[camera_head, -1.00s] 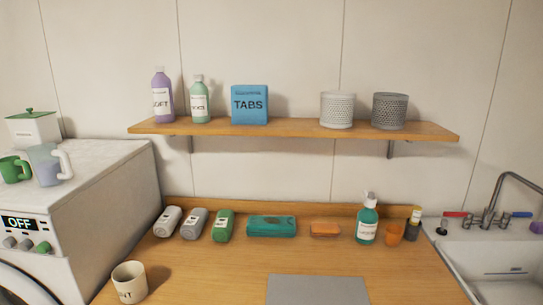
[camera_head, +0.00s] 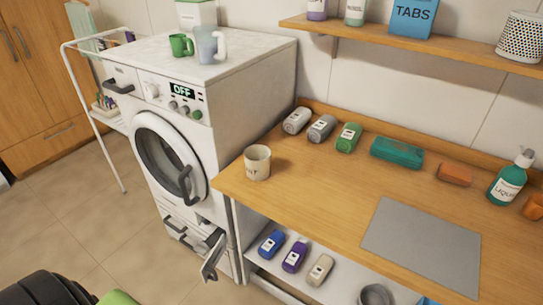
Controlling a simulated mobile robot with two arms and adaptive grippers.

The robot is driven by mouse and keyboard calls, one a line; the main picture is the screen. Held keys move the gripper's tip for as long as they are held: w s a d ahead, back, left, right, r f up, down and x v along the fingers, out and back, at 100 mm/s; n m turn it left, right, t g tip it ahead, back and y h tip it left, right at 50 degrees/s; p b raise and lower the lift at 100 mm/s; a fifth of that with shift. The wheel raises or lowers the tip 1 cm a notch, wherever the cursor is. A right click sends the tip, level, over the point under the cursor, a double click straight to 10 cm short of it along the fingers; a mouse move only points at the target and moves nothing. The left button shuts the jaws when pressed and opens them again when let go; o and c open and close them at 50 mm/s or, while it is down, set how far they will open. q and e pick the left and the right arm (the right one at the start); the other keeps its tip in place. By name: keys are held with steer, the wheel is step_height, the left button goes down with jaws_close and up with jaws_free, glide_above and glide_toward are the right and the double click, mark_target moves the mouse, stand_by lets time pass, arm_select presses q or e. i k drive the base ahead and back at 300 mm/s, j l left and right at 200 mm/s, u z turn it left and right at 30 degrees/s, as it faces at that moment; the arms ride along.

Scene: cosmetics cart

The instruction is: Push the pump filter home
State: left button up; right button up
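The white washing machine (camera_head: 245,100) stands left of the counter, with its round door (camera_head: 168,155) shut and its display reading OFF. Low on its front right, a small flap (camera_head: 213,258) hangs open around a dark recess (camera_head: 212,238). I cannot clearly make out the pump filter there, or how far in it sits. Neither of my grippers is in view.
The wooden counter (camera_head: 310,200) with a mug (camera_head: 257,162) stands close to the machine's right. A shelf below holds several bottles. A white rack (camera_head: 92,120) stands left. The floor (camera_head: 85,225) before the machine looks mostly clear; a dark rounded shape (camera_head: 45,290) fills the lower-left corner.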

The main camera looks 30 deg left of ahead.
mark_target(212, 242)
steer(key=u, duration=1.65)
